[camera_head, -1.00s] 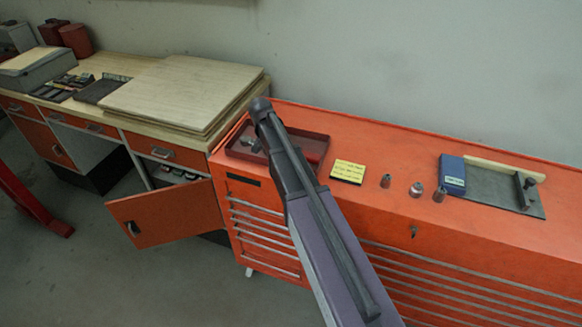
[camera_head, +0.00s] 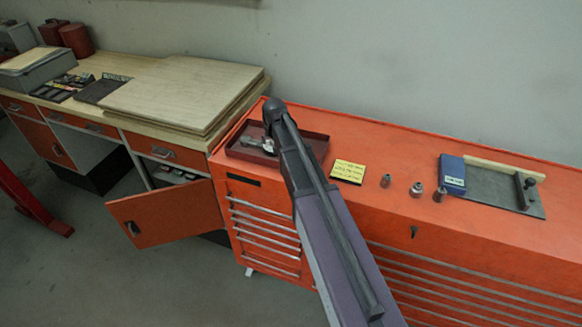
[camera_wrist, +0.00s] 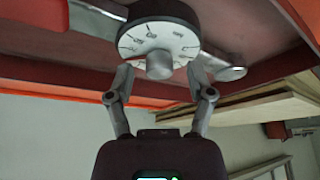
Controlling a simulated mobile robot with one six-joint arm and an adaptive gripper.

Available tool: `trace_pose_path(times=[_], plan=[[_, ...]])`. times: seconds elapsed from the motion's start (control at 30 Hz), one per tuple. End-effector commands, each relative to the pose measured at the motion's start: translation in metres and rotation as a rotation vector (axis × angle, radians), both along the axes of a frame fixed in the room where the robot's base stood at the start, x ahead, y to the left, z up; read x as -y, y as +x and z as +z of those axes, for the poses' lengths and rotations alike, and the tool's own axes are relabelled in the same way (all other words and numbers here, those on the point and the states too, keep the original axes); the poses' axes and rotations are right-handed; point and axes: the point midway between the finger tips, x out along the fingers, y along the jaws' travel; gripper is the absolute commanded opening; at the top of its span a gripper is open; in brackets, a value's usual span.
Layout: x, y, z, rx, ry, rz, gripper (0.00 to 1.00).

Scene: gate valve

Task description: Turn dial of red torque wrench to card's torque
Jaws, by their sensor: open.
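The torque wrench's round white dial (camera_wrist: 185,38) with a black rim and a grey central knob (camera_wrist: 159,65) is close up in the wrist view. A red part (camera_wrist: 38,14) of the wrench shows at left. My gripper (camera_wrist: 161,78) is open, its two fingers on either side of the knob; I cannot tell whether they touch it. In the head view, metal parts (camera_head: 262,143) show in the dark red tray (camera_head: 318,137), while my arm hides the rest. The yellow card (camera_head: 348,172) lies right of the tray; its writing is too small to read.
Several small metal sockets (camera_head: 416,189), a blue box (camera_head: 452,172) and a grey plate (camera_head: 490,190) stand on the orange cabinet (camera_head: 395,145) at right. Boards (camera_head: 180,90) lie on the bench at left. A cabinet door (camera_head: 165,215) hangs open below.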

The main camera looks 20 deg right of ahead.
Motion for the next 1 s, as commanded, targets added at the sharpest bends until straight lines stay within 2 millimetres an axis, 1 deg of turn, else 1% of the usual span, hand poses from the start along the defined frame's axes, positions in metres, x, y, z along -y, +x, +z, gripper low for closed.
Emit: trace_pose_path(times=[1.0], plan=[[0.0029, 0.0014, 0.0, 0.0, 0.001, 0.575, 0.69]])
